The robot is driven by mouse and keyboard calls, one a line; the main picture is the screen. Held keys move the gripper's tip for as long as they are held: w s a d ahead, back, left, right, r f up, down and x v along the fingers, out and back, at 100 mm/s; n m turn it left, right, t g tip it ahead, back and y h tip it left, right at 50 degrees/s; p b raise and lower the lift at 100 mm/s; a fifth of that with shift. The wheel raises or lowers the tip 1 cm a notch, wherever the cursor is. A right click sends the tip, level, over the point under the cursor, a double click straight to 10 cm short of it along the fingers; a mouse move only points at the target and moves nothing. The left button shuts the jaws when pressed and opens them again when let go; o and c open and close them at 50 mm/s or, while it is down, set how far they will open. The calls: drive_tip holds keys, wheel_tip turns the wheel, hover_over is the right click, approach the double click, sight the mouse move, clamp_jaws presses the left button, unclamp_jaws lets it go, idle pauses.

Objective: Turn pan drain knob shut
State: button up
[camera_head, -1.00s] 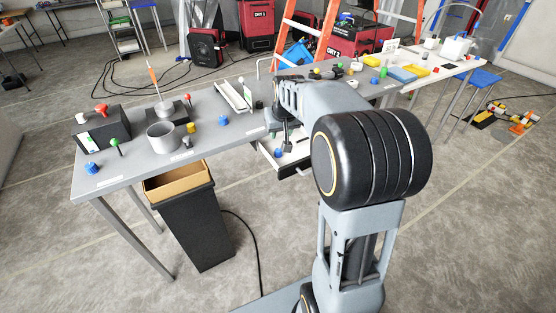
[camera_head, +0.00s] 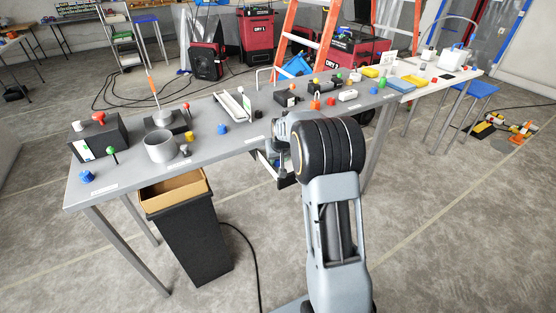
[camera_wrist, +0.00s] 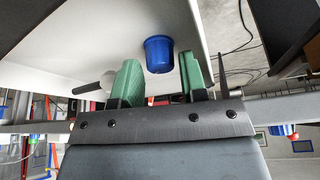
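A blue knob (camera_wrist: 159,54) projects from a broad white surface (camera_wrist: 110,35) in the wrist view, which looks like a face of the pan. My gripper (camera_wrist: 160,78) has two green fingertips, spread apart with a gap between them. The knob appears in line with this gap, just beyond the fingertips; I cannot tell whether it reaches between them. No finger is seen pressing on it. In the head view my arm covers most of the gripper and the knob, and only a small part of the white pan (camera_head: 264,159) shows below the bench edge.
A long grey bench (camera_head: 225,145) carries a metal cup (camera_head: 160,146), a black box (camera_head: 97,138) and several coloured knobs. A black bin (camera_head: 192,235) stands under its left part. A grey and black lever-like piece (camera_wrist: 88,88) lies left of my fingers. Floor in front is open.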

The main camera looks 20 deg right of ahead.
drive_tip(key=shift+w+f, duration=0.2)
drive_tip(key=shift+f, duration=0.25)
drive_tip(key=shift+c, duration=0.3)
drive_tip(key=c, duration=0.6)
